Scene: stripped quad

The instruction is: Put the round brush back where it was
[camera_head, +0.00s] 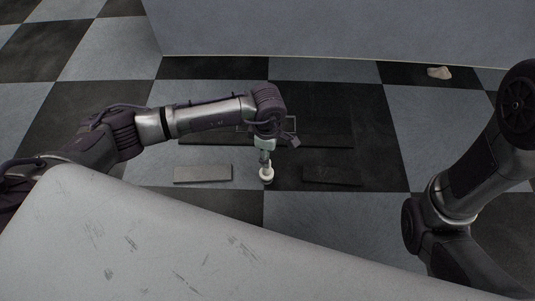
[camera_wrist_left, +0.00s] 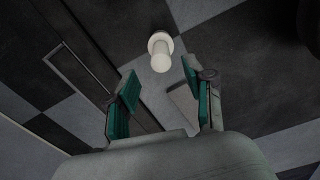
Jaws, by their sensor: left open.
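A small whitish round piece, which looks like the round brush (camera_head: 267,174), stands on the checkered floor at the middle of the head view. In the left wrist view the brush (camera_wrist_left: 160,52) shows a pale cylinder with a wider round end, just beyond the fingertips and between their lines. My left gripper (camera_head: 265,156) points down just above it in the head view. In the left wrist view its green-padded fingers (camera_wrist_left: 160,80) are apart with nothing between them. My right arm shows at the right of the head view, but its gripper is out of frame.
A light flat slab (camera_head: 202,173) lies left of the brush and a dark flat slab (camera_head: 332,175) right of it. A long dark strip (camera_head: 315,142) lies behind. A pale stone (camera_head: 439,73) lies far right, near a grey wall (camera_head: 340,28). Floor between is clear.

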